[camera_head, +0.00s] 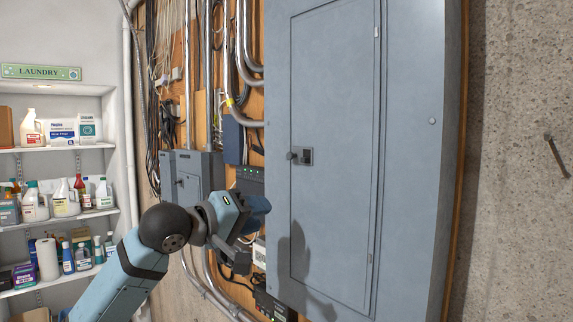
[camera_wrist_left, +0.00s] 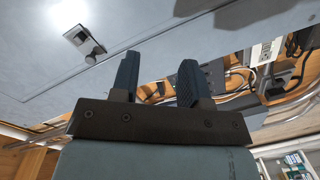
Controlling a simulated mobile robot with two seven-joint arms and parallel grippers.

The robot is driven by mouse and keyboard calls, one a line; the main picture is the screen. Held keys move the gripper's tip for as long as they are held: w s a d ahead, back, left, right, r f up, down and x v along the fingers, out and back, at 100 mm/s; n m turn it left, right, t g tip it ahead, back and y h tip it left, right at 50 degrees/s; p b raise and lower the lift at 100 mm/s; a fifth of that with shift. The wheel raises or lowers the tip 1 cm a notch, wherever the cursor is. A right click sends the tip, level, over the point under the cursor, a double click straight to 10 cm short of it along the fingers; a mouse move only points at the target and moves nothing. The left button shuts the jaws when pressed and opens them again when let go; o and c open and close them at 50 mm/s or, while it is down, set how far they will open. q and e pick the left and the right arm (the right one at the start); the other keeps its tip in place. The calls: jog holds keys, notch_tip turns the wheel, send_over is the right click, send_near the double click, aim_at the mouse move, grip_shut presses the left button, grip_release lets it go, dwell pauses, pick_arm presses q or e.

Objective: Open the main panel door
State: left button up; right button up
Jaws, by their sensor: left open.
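The main panel is a large grey metal box with a closed door (camera_head: 335,190), flush in its frame. A small square latch (camera_head: 302,156) with a dark knob sits at the door's left edge. Hinges show on the door's right edge. My left gripper (camera_head: 258,204) is just left of and below the latch, apart from it, and casts a shadow on the door. In the left wrist view, the two dark fingers of my left gripper (camera_wrist_left: 158,80) stand apart and empty. The latch (camera_wrist_left: 85,42) is beyond them, up and to the left. My right gripper is out of view.
A smaller grey box (camera_head: 198,175), conduits (camera_head: 208,70) and cables cover the wooden board left of the panel. Shelves (camera_head: 60,215) with laundry bottles stand at the far left.

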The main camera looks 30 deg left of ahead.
pick_arm(q)
jog(key=n, duration=0.2)
send_near(288, 156)
jog(key=v, duration=0.5)
jog(key=shift+t, duration=0.4)
jog(key=x, duration=0.4)
jog(key=p+x, duration=0.1)
jog(key=x, duration=0.4)
jog(key=f+p+x, duration=0.1)
jog(key=x, duration=0.4)
jog(key=shift+d, duration=0.2)
grip_shut()
